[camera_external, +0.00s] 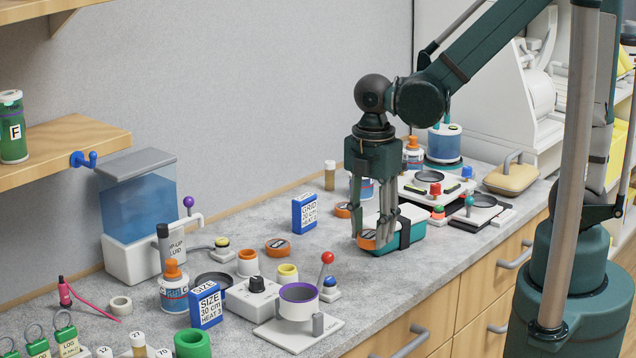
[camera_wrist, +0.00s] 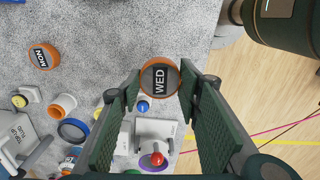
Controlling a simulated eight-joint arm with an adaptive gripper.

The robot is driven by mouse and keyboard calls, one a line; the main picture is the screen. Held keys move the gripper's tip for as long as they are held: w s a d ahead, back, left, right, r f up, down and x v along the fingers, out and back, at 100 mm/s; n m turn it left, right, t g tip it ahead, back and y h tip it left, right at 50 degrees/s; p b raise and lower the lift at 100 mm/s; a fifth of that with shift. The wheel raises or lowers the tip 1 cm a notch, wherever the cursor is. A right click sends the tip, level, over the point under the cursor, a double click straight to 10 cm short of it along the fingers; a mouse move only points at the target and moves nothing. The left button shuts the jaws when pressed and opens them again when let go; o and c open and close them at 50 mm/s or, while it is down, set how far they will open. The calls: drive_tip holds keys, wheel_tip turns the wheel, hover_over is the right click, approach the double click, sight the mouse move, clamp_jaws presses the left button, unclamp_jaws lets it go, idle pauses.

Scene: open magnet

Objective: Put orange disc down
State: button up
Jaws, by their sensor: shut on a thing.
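My gripper (camera_external: 372,236) is shut on an orange disc (camera_external: 367,241) with a dark face. In the wrist view the disc (camera_wrist: 160,78), lettered "WED", sits between the tips of my gripper (camera_wrist: 160,88). In the outside view it is low over the counter, in front of the left end of a teal box. I cannot tell whether it touches the counter. A second orange disc (camera_external: 277,247) lies flat on the counter to the left; one lettered "MON" (camera_wrist: 43,56) lies at the wrist view's upper left. Another orange disc (camera_external: 343,210) lies behind my fingers.
The teal box (camera_external: 412,236) with a black strap is close to the right of my fingers. A blue "GRID" box (camera_external: 304,212) stands behind left. A red-knobbed lever (camera_external: 327,258) and a purple-rimmed cup (camera_external: 299,293) stand in front left. Bare grey counter (camera_external: 325,235) lies left of the disc.

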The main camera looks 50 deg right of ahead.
idle(0.3)
drive_tip(key=shift+w+d+r+p, duration=0.35)
drive_tip(key=shift+w+d, duration=0.15)
drive_tip(key=shift+d, duration=0.2)
drive_tip(key=w+d+r+p, duration=0.2)
drive_tip(key=w+d+r, duration=0.1)
drive_tip(key=d, duration=0.6)
drive_tip(key=w+d+r+m+p, duration=0.1)
drive_tip(key=w+d+r+p, duration=0.2)
drive_tip(key=d, duration=0.6)
drive_tip(key=shift+w+d+r+p, duration=0.35)
drive_tip(key=shift+w+r, duration=0.2)
drive_tip(key=shift+f, duration=0.1)
drive_tip(key=shift+f, duration=3.05)
drive_tip(key=shift+f, duration=0.15)
drive_tip(key=shift+f, duration=1.75)
drive_tip(key=shift+f+b, duration=0.15)
drive_tip(key=shift+b, duration=0.2)
